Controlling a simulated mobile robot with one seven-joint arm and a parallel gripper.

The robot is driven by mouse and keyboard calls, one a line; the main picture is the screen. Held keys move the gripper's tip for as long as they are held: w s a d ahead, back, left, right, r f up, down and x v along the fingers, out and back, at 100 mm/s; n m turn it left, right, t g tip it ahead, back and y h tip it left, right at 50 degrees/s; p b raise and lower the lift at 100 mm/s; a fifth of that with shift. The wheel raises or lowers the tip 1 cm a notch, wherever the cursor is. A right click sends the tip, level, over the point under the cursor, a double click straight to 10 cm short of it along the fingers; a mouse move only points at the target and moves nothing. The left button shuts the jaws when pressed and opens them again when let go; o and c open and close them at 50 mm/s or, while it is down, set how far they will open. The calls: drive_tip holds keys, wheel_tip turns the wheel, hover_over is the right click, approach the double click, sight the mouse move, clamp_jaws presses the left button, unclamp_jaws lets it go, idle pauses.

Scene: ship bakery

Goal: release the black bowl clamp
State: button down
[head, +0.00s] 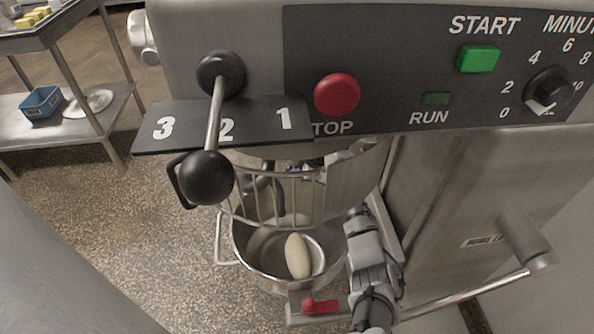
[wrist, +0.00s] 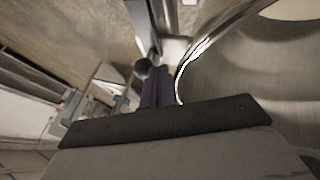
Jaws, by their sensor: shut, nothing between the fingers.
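The steel mixer bowl (head: 240,250) sits under the wire guard, with a pale oblong lump of dough (head: 298,256) inside. Its curved rim (wrist: 205,45) shows in the wrist view. In that view my gripper (wrist: 157,74) is shut and empty, its dark fingers close beside the bowl's outer wall. A small black knob (wrist: 143,68) is just left of the fingertips; it looks like the black bowl clamp, and I cannot tell whether they touch. In the head view my arm runs along the bowl's right side, and the fingers and black clamp are hidden there.
A red-handled clamp (head: 319,305) is at the bowl's front. The black-knobbed gear lever (head: 207,177), red stop button (head: 337,94) and green start button (head: 478,59) are above. A steel table (head: 60,30) stands back left; the floor between is clear.

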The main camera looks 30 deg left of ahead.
sight(290, 166)
drive_tip(key=shift+a+m+t, duration=0.3)
drive_tip(key=shift+a+m, duration=0.05)
drive_tip(key=shift+m, duration=0.35)
drive_tip(key=shift+w+a+r+m+t+p, duration=0.15)
drive_tip(key=shift+a+m+t+p, duration=0.2)
drive_tip(key=shift+m, duration=0.25)
drive_tip(key=shift+w+a+f+m+t+p, duration=0.1)
drive_tip(key=shift+w+a+m+t+p, duration=0.1)
drive_tip(key=shift+m+t, duration=0.3)
drive_tip(key=m, duration=0.1)
drive_tip(key=w+a+m+t+h+p, duration=0.1)
drive_tip(key=m, duration=0.1)
drive_tip(key=m+t+h, duration=0.1)
drive_tip(key=shift+w+a+m, duration=0.2)
drive_tip(key=shift+a+m, duration=0.1)
drive_tip(key=m, duration=0.1)
drive_tip(key=w+m+t+h, duration=0.1)
drive_tip(key=shift+w+a+m+p, duration=0.1)
drive_tip(key=shift+a+m+p, duration=0.2)
drive_tip(key=shift+m+p, duration=0.1)
drive_tip(key=w+m+h, duration=0.1)
drive_tip(key=m, duration=0.1)
drive_tip(key=w+m+t+h, duration=0.1)
drive_tip(key=m, duration=0.1)
drive_tip(key=shift+w+a+b, duration=0.1)
drive_tip(key=shift+w+b, duration=0.15)
drive_tip(key=shift+b, duration=0.05)
drive_tip(key=shift+w, duration=0.1)
